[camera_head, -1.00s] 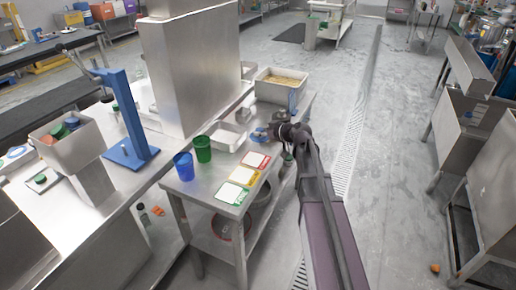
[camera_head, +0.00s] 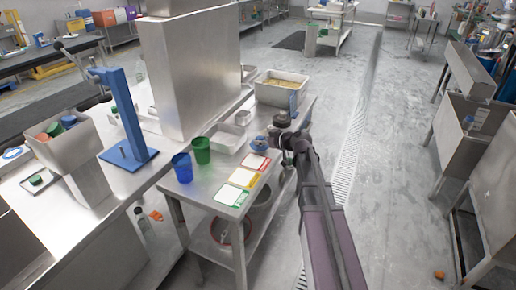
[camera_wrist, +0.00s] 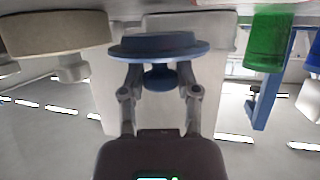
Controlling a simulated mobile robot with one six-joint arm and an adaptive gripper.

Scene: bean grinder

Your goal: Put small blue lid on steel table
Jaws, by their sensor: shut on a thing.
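My gripper (camera_wrist: 158,85) is shut on the knob of a small blue lid (camera_wrist: 158,46). The wrist picture looks upside down, so the knob side of the lid faces up. In the head view, the lid (camera_head: 260,143) is by my gripper (camera_head: 273,141), over the right part of the steel table (camera_head: 216,177). The arm hides part of this spot, and I cannot tell whether the lid touches the table top.
A green cup (camera_head: 201,151) and a blue cup (camera_head: 182,167) stand left of the lid. Several coloured cards (camera_head: 244,178) lie in front. A shallow tray (camera_head: 228,138) and a filled bin (camera_head: 281,88) are behind. A round knobbed object (camera_wrist: 56,36) is close by.

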